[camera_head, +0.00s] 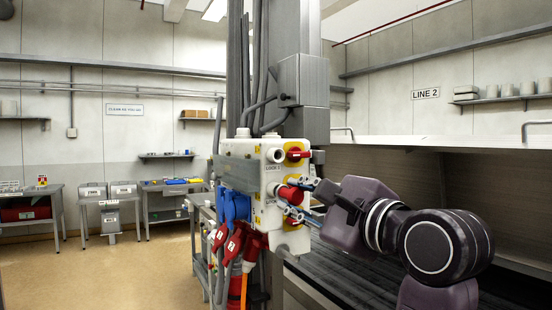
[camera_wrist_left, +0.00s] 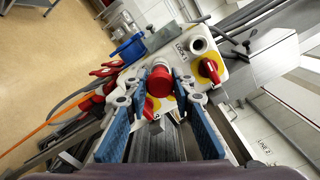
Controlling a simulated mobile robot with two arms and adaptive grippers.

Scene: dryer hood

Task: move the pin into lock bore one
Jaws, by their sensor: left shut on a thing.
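The pin (camera_head: 290,194) is a red cylinder at the front of a pale control box (camera_head: 258,180). In the left wrist view the pin (camera_wrist_left: 159,80) shows its round red end between the fingertips. My left gripper (camera_head: 303,200) reaches in from the right of the head view and is shut on the pin; its blue fingers (camera_wrist_left: 160,95) lie on either side. A white-ringed bore (camera_head: 275,156) with a "LOCK 1" label sits above the pin and looks empty. It also shows in the left wrist view (camera_wrist_left: 198,45). Whether the pin's far end sits in a bore is hidden.
A red rotary switch on a yellow plate (camera_head: 297,153) is right of the bore. Blue plugs (camera_head: 234,205) and red plugs (camera_head: 250,243) with cables crowd the box's lower left. A grey column (camera_head: 300,85) stands behind.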

